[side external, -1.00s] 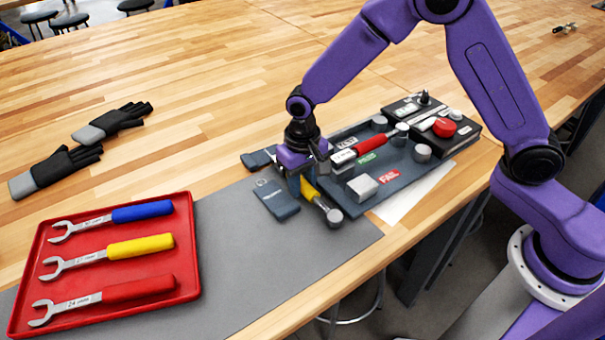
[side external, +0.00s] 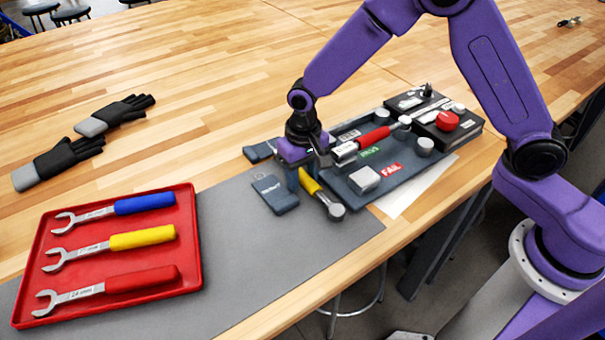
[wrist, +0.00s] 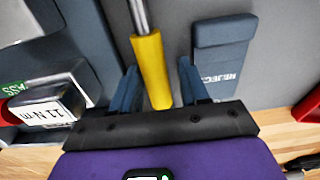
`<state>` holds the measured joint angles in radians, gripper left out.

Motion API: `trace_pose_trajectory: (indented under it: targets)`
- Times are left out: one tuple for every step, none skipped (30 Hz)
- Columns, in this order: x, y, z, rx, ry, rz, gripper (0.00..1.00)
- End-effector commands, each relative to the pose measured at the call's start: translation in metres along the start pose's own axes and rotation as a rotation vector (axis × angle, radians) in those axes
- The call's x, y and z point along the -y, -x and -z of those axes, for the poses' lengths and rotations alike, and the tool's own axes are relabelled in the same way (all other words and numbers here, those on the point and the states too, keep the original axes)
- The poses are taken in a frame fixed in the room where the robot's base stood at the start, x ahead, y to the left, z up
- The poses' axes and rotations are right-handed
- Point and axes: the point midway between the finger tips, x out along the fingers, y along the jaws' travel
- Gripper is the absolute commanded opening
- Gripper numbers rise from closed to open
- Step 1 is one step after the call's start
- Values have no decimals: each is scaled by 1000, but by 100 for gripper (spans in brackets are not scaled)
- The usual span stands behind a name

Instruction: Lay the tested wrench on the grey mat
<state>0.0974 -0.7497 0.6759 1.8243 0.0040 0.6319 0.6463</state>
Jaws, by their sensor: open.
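The yellow-handled wrench (side external: 311,184) lies on the grey mat (side external: 240,235), its round metal head toward the front, beside the dark tester tray. In the wrist view its yellow handle (wrist: 152,65) lies between my two blue fingers, with a visible gap to the right finger; the metal shaft runs to the top edge and the head is out of frame. My gripper (side external: 303,182) is open and low around the handle end; it also shows in the wrist view (wrist: 158,72). Whether the left finger touches the handle is hard to tell.
A dark REJECT-marked holder (wrist: 222,55) lies right of the wrench in the wrist view. The tester tray (side external: 400,178) holds a red-handled tool (side external: 374,138) and metal blocks. A red tray (side external: 190,275) holds three wrenches. The mat's middle is clear. Gloves (side external: 65,160) lie behind.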

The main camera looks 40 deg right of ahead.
Motion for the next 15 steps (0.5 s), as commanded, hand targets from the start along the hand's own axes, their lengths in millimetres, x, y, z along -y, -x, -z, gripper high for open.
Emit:
trace_pose_trajectory:
  targets:
    - [-12, -5, 0, 14, -9, -18, 62]
    - [-12, -5, -1, 16, -8, -19, 54]
    - [-12, -5, -1, 16, -9, -19, 51]
    - [-12, -5, -1, 15, -9, -19, 51]
    - [-12, -5, -1, 15, -9, -19, 51]
    - [-12, -5, 0, 15, -9, -19, 51]
    - [-12, -5, 0, 15, -9, -18, 51]
    - [-12, -5, 0, 15, -9, -18, 51]
    - [-12, -5, 0, 15, -9, -18, 51]
    - [-12, -4, 0, 14, -9, -18, 51]
    - [-12, -3, 0, 14, -9, -18, 50]
    - [-11, -2, 0, 14, -9, -17, 55]
    - [-11, 0, 0, 13, -9, -17, 58]
    - [-11, 3, 0, 13, -9, -17, 58]
    - [-10, 6, 0, 12, -9, -16, 59]
